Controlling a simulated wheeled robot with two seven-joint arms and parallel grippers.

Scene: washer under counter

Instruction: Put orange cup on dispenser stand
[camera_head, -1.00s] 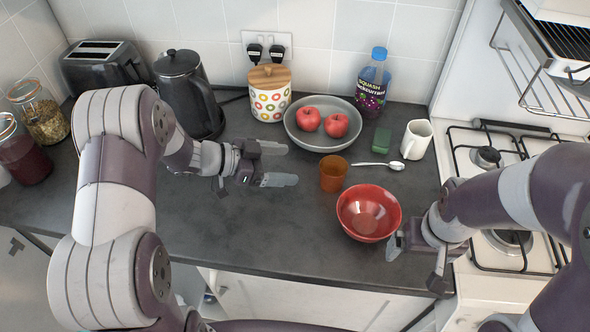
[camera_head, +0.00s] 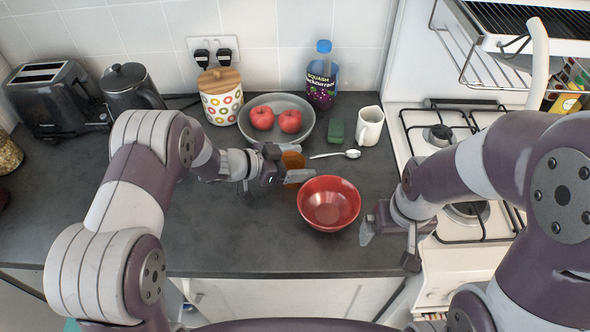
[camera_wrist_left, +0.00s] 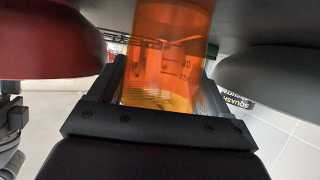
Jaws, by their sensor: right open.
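The orange cup (camera_head: 292,160) stands upright on the dark counter, left of and behind the red bowl, partly hidden by my left gripper. My left gripper (camera_head: 285,165) has its fingers on either side of the cup. In the left wrist view the translucent orange cup (camera_wrist_left: 165,65), with measuring marks, fills the space between the fingers (camera_wrist_left: 165,95); firm contact cannot be made out. My right gripper (camera_head: 389,245) is open and empty at the counter's front right, beside the bowl. I cannot identify a dispenser stand in these views.
The red bowl (camera_head: 329,204) stands close right of the cup. A white spoon (camera_head: 340,154), green sponge (camera_head: 335,128), white jug (camera_head: 369,126) and grey bowl (camera_head: 276,108) of apples lie behind. The gas hob (camera_head: 470,165) is at right. The counter's left front is clear.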

